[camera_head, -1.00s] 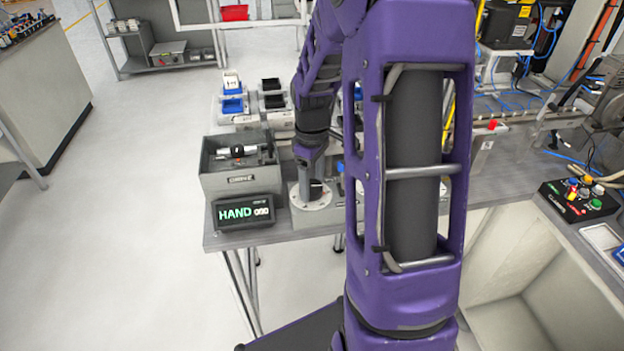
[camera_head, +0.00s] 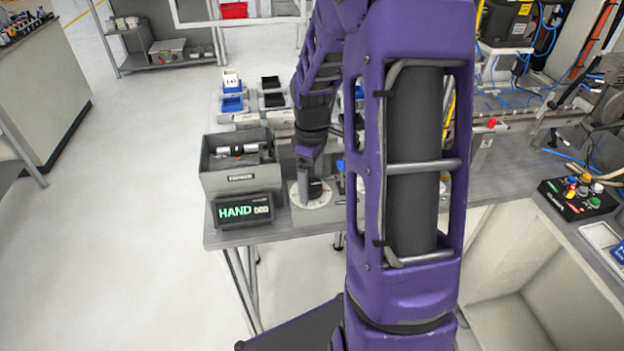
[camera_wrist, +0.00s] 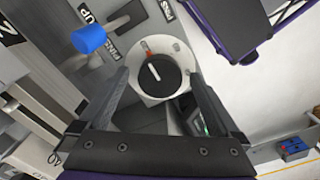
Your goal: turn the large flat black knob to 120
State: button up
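The large flat black knob (camera_wrist: 170,82) sits on a round pale dial plate (camera_wrist: 183,50) in the wrist view. Its white pointer line is slanted, and a red-orange mark lies just above it on the plate. My gripper (camera_wrist: 159,75) is open, with one finger on each side of the knob; I see no clear contact. In the head view my gripper (camera_head: 313,178) is down at the dial plate (camera_head: 298,197), and the knob (camera_head: 315,188) shows dark below it. The display (camera_head: 244,210) reads HAND with small digits that I cannot read surely.
A grey box (camera_head: 238,180) stands behind the display. A blue knob (camera_wrist: 88,39) on a lever is close beside the dial. Small blue and black bins (camera_head: 270,100) stand behind. A button box (camera_head: 577,199) is at the right. The floor at left is clear.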

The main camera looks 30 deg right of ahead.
aim_at(312, 184)
notch_tip(312, 184, up, 17)
jog(key=shift+r, duration=0.2)
dwell(0.5)
dwell(0.4)
